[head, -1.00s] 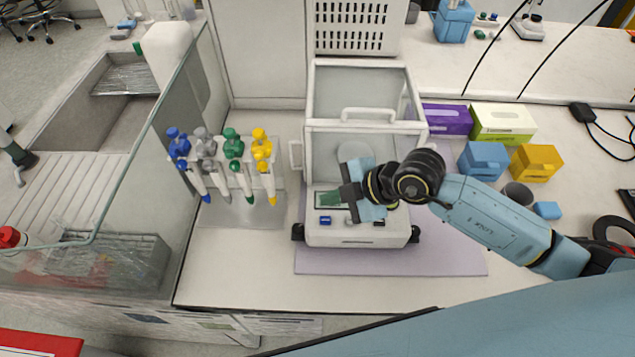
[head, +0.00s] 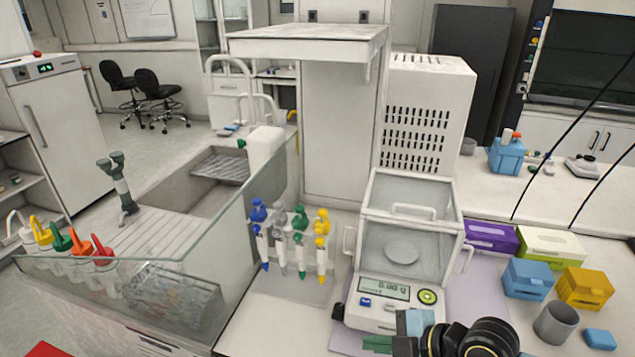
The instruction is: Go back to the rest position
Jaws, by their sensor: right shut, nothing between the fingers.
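My right gripper (head: 398,338) is low in the head view, just in front of the white balance (head: 372,316). Its fingers are shut and nothing shows between them. The frame's lower edge cuts off part of the gripper and wrist. The balance has a glass shield (head: 432,208) with a round pan (head: 402,251) inside, a lit display (head: 385,289) and a green round button (head: 427,297). I cannot tell whether the gripper touches the balance's front. My left gripper is out of view.
A rack of coloured pipettes (head: 299,240) stands left of the balance, beside a glass panel and sink (head: 185,195). Right of it are a purple box (head: 490,237), a blue box (head: 528,279), a yellow box (head: 585,287) and a grey cup (head: 556,323).

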